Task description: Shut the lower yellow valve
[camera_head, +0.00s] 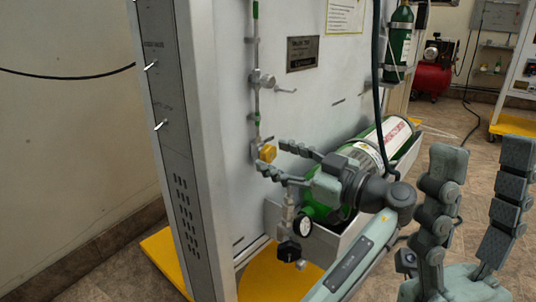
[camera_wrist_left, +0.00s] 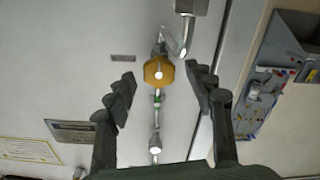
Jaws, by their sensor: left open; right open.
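The yellow valve (camera_head: 267,153) is a small yellow knob low on the thin vertical pipe of the white panel. In the left wrist view the yellow valve (camera_wrist_left: 158,72) looks six-sided with a pale centre. My left gripper (camera_head: 272,160) is open in front of it, and it also shows in the left wrist view (camera_wrist_left: 160,85) with one finger on each side of the knob. A gap shows between the knob and each finger there. My right gripper (camera_head: 483,155) is open and empty at the right, fingers pointing up, away from the panel.
A green and white gas cylinder (camera_head: 385,142) lies in a tray behind my left gripper. A pressure gauge (camera_head: 303,227) and a black knob (camera_head: 289,250) sit below it. A silver valve (camera_head: 262,79) is higher on the pipe. The panel's edge post (camera_head: 200,150) stands left.

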